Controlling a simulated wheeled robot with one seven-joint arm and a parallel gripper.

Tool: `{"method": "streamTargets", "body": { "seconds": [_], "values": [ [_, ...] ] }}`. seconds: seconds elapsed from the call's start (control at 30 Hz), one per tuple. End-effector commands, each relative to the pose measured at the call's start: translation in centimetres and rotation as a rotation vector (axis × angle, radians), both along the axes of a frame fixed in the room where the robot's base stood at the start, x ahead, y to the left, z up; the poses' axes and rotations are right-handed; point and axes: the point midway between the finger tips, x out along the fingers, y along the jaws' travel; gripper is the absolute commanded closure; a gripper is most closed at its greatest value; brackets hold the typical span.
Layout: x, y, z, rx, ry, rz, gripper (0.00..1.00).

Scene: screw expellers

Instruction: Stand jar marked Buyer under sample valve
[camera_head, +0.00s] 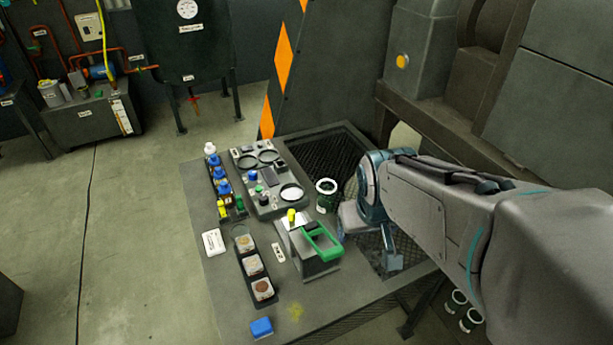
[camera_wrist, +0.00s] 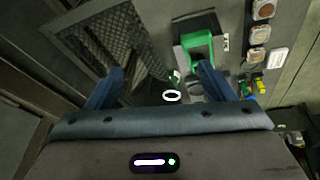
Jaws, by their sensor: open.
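A dark open jar (camera_head: 327,190) with a pale rim and a small label stands at the mesh panel's edge on the bench. Its label is too small to read. A white ring that looks like its rim (camera_wrist: 172,96) shows in the wrist view, between my finger bases and nearer the right finger. My gripper (camera_wrist: 160,78) is open and empty, pointing down over the bench; in the head view it is right of the jar. A small red valve (camera_head: 194,103) hangs under a dark tank (camera_head: 187,45) at the back; I cannot tell whether it is the sample valve.
A green-handled device (camera_head: 322,242) stands close in front of the jar. A grey instrument tray (camera_head: 268,205), a sample rack (camera_head: 241,266) and blue-capped bottles (camera_head: 218,174) lie left. Two more jars (camera_head: 458,298) show at lower right. Open floor (camera_head: 130,230) lies left of the bench.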

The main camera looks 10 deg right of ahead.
Motion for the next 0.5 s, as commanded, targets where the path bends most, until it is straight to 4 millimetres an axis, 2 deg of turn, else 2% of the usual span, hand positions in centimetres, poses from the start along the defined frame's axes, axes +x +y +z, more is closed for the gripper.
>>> {"method": "streamTargets", "body": {
  "seconds": [0.03,0.2,0.5],
  "values": [
    [1.5,-0.7,-1.7,-0.024,-0.008,0.013,0.24],
    [6.6,-2.3,-6.0,-0.079,-0.082,0.103,0.24],
    [13.4,-3.3,-13.5,-0.044,-0.263,0.257,0.24]
  ]
}}
